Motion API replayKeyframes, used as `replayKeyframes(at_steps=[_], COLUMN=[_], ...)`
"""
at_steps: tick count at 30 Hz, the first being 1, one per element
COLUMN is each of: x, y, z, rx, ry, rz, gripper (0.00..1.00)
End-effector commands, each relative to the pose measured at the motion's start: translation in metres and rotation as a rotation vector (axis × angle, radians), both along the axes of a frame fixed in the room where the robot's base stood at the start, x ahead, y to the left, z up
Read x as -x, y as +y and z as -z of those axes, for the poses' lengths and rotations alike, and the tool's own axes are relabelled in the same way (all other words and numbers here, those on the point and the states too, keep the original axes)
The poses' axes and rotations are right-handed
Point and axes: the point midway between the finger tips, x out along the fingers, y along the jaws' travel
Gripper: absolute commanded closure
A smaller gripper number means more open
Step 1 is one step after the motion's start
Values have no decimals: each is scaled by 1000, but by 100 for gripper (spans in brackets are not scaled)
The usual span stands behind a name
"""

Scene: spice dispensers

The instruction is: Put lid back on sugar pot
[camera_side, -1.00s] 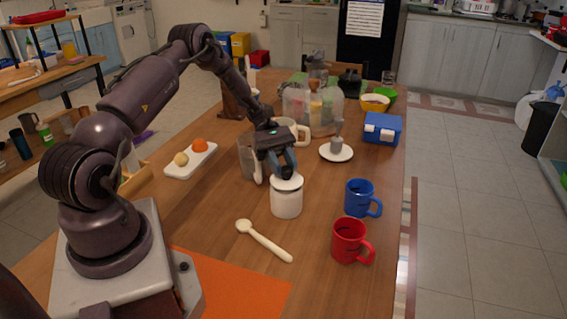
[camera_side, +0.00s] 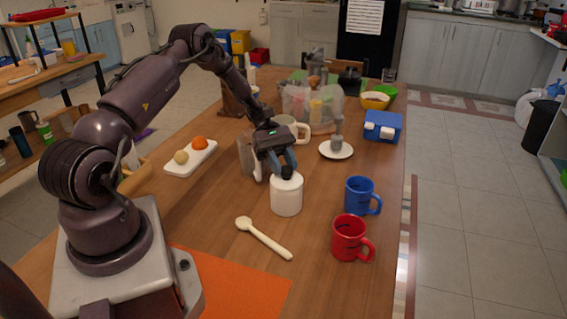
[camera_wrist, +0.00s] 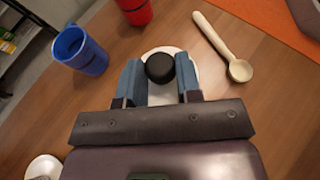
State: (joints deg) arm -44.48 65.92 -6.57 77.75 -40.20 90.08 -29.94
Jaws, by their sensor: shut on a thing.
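The sugar pot (camera_side: 286,200) is a white cylinder standing upright on the wooden table in the side view. Its white lid (camera_side: 288,182) with a black knob is at the pot's mouth, level and with no clear gap below it. My gripper (camera_side: 284,166) is directly above the pot, pointing down, with its blue fingers shut on the lid's knob. In the wrist view the black knob (camera_wrist: 160,68) is between the fingertips (camera_wrist: 160,82), and the white lid rim (camera_wrist: 183,58) shows around it. The lid hides the pot's opening.
A blue mug (camera_side: 358,197) and a red mug (camera_side: 347,238) stand right of the pot. A cream spoon (camera_side: 266,238) lies in front. A grey container (camera_side: 246,155) is close on the left, and a white saucer (camera_side: 336,150) is behind. The table between the pot and spoon is clear.

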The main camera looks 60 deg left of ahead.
Motion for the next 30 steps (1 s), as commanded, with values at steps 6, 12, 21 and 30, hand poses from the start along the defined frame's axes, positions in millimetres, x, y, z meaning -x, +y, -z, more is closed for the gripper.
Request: replayKeyframes(at_steps=[6,12,21,30], x=[0,0,0,0], y=[0,0,21,81], z=[0,0,-8,-32], rx=[1,1,-1,-1], ry=[0,0,-1,-2], rz=[0,0,-4,-4], gripper=[41,38,38,38])
